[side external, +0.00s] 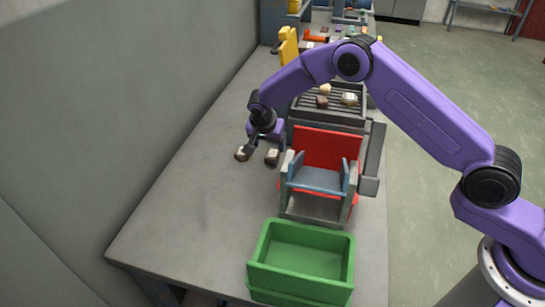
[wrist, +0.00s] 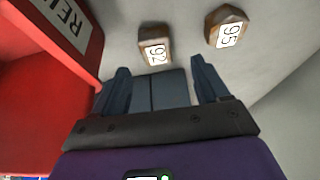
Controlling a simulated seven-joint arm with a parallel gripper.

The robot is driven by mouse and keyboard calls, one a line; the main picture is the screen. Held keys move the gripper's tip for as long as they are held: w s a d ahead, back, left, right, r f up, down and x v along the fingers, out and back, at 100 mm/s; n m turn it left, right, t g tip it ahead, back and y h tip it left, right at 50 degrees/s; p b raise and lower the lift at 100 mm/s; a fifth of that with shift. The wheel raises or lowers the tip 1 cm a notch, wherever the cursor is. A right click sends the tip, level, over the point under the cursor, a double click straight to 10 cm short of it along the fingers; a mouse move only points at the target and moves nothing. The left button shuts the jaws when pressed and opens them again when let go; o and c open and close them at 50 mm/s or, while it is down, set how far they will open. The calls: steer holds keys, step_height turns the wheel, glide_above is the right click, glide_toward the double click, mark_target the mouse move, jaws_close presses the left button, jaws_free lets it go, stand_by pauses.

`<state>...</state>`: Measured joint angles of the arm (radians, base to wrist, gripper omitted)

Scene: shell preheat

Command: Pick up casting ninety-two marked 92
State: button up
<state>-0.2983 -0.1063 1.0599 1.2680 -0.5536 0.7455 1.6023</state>
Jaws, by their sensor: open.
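Casting 92 (wrist: 152,34), a small brown block with a white "92" label, lies on the grey table just beyond my gripper (wrist: 160,68) in the wrist view. My gripper is open, with its two blue-grey fingers apart and nothing between them. Casting 92 appears ahead of the gap, nearer the left finger. In the side view my gripper (side external: 264,146) hangs low over the table, left of the red panel. Two small labelled pieces show by the fingers there, but their numbers cannot be read.
Casting 95 (wrist: 225,17) lies right of casting 92. A red wall (wrist: 40,95) with a partly visible label stands close on the left. A green bin (side external: 262,277) is at the front. Behind the red panel (side external: 325,147), a slatted rack (side external: 310,115) holds several pieces.

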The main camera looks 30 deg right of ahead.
mark_target(273, 153)
steer(key=shift+d+x, duration=0.2)
steer(key=shift+x, duration=2.7)
steer(key=shift+s, duration=0.1)
steer(key=shift+r, duration=0.1)
steer(key=c, duration=1.2)
